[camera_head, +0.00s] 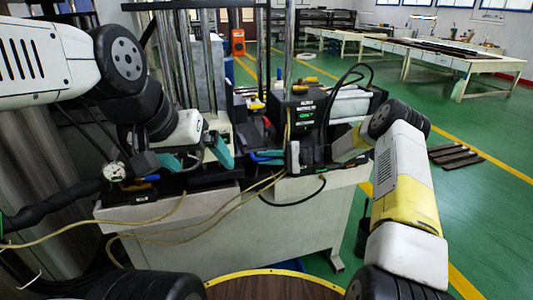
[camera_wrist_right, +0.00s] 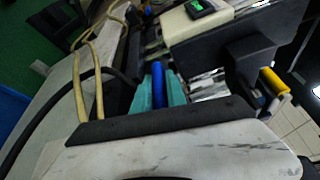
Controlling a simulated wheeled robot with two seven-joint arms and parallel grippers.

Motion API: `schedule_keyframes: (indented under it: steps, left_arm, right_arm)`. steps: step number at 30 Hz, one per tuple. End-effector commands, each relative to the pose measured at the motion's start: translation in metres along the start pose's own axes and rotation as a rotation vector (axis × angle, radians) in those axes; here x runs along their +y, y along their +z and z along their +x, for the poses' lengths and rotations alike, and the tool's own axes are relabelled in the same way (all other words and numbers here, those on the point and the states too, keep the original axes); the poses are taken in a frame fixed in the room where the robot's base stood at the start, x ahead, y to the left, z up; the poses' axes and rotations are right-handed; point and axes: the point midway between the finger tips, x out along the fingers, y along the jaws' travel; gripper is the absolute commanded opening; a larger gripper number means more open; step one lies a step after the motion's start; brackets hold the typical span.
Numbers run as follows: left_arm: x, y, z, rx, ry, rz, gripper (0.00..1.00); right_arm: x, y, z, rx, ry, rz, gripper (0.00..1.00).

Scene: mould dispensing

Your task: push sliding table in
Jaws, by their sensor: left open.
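The sliding table cannot be told apart surely from the dark machine bed (camera_head: 210,182) on the white cabinet. My left gripper (camera_head: 196,158) is open over the left part of the bed, its teal fingers apart with nothing seen between them. My right arm reaches in from the right, and its fingers are hidden behind the black unit in the head view. In the right wrist view, my right gripper (camera_wrist_right: 159,96) has its teal fingers close on both sides of a blue handle (camera_wrist_right: 158,78). A blue piece (camera_head: 268,157) also shows beside the black unit in the head view.
The black unit (camera_head: 303,110) with green labels stands close to my right gripper. Loose beige cables (camera_head: 190,232) hang across the front of the white cabinet (camera_head: 290,235). Upright metal columns (camera_head: 187,60) rise behind the bed.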

Motion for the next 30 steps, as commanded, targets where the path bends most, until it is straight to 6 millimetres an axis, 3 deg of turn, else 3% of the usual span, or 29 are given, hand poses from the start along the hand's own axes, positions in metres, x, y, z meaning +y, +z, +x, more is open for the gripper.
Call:
schedule_keyframes:
  steps: [3, 14, 24, 30]
  left_arm:
    - [0.000, 0.000, 0.000, 0.000, 0.000, 0.000, 0.94]
    - [0.000, 0.000, 0.000, 0.000, 0.000, 0.000, 0.94]
    - [0.000, 0.000, 0.000, 0.000, 0.000, 0.000, 0.94]
    - [0.000, 0.000, 0.000, 0.000, 0.000, 0.000, 0.94]
  right_arm:
    - [-0.001, 0.000, 0.000, -0.002, -0.001, -0.002, 0.36]
    - [0.000, 0.001, -0.005, -0.005, -0.001, 0.000, 0.36]
    - [0.000, 0.000, -0.059, -0.002, -0.001, -0.002, 0.36]
    - [0.000, 0.000, -0.076, -0.004, 0.000, -0.001, 0.36]
